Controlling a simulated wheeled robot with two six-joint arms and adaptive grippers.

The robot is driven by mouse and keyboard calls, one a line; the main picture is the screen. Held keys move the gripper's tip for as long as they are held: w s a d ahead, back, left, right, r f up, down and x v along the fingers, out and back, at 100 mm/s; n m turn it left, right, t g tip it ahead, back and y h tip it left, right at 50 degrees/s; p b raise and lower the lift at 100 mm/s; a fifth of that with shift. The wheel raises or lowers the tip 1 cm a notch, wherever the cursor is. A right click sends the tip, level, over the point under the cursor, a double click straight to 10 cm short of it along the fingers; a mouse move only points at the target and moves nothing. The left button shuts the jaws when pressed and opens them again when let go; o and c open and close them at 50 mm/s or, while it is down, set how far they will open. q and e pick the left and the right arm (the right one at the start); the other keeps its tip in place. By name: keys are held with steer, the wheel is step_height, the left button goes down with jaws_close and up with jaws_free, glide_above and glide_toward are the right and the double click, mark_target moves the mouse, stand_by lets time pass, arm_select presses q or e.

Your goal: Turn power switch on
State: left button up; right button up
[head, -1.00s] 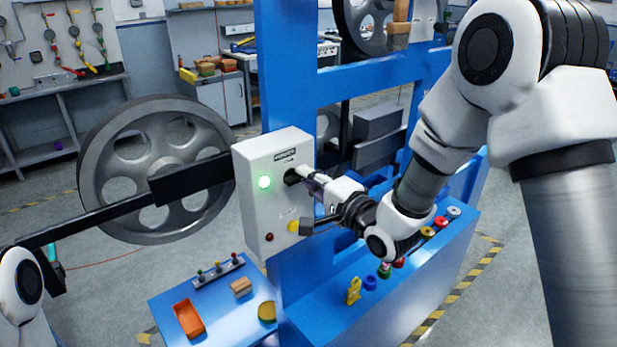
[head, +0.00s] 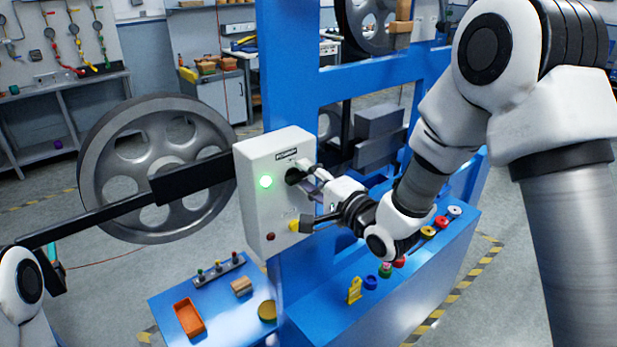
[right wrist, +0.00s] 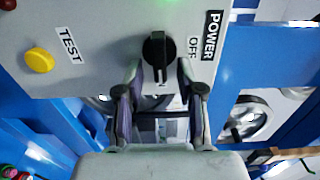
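The white control box (head: 262,208) is mounted on the blue frame, with a lit green lamp (head: 265,182) on its front. The black rotary power switch (right wrist: 158,50) is beside the POWER and OFF labels in the right wrist view. Part of another label shows below the switch. My right gripper (right wrist: 158,70) is open, with one fingertip on each side of the switch. Both fingertips look apart from the knob. In the head view my right gripper (head: 302,180) is at the box front and partly hides the switch.
A yellow TEST button (right wrist: 39,60) is on the same panel, close to the lower finger in the head view. A large grey pulley (head: 115,170) and black bar (head: 100,217) are left of the box. A blue table (head: 215,310) with an orange tray (head: 189,318) stands below.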

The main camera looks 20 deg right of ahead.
steer(key=v, duration=0.7)
steer(key=shift+s, duration=0.25)
